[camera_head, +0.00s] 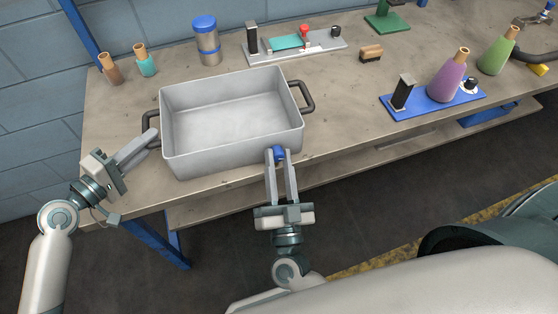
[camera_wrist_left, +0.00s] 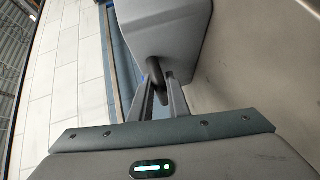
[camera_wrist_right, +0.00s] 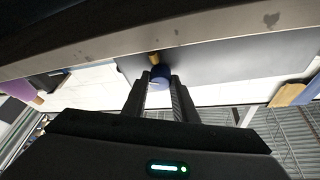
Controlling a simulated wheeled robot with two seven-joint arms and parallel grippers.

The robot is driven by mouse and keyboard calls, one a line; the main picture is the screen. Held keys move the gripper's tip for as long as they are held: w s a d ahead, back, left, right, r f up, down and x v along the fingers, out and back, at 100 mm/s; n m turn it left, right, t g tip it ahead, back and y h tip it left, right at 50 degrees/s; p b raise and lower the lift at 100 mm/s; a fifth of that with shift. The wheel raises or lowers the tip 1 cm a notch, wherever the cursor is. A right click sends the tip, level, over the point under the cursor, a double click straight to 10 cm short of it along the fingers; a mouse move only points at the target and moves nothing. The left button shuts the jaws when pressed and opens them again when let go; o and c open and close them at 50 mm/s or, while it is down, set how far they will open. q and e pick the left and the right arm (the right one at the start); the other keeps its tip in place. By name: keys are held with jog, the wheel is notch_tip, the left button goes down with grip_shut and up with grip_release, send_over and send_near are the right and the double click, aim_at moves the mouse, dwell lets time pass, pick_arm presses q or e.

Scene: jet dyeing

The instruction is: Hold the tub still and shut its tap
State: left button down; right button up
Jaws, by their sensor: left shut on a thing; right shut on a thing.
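The grey metal tub (camera_head: 232,113) stands upright on the table near its front edge and looks empty. It has a dark handle at each end. My left gripper (camera_head: 152,138) is shut on the tub's left handle (camera_head: 147,124); the handle also shows between the fingers in the left wrist view (camera_wrist_left: 157,72). The tap has a blue knob (camera_head: 276,153) low on the tub's front wall. My right gripper (camera_head: 279,158) is shut on this knob, which also shows in the right wrist view (camera_wrist_right: 159,76). A brass piece (camera_wrist_right: 154,58) shows behind the knob.
A blue-lidded jar (camera_head: 207,42) and two small bottles (camera_head: 145,62) stand behind the tub. A grey tray (camera_head: 297,47) lies at the back. A blue base (camera_head: 430,106) with a purple bottle (camera_head: 447,78) is at the right. Bare tabletop (camera_head: 345,110) lies right of the tub.

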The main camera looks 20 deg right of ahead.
jog(key=shift+m+g+h, duration=0.6)
jog(key=shift+m+h, duration=0.3)
jog(key=shift+m, duration=1.1)
jog(key=o, duration=1.1)
jog(key=shift+n, duration=0.3)
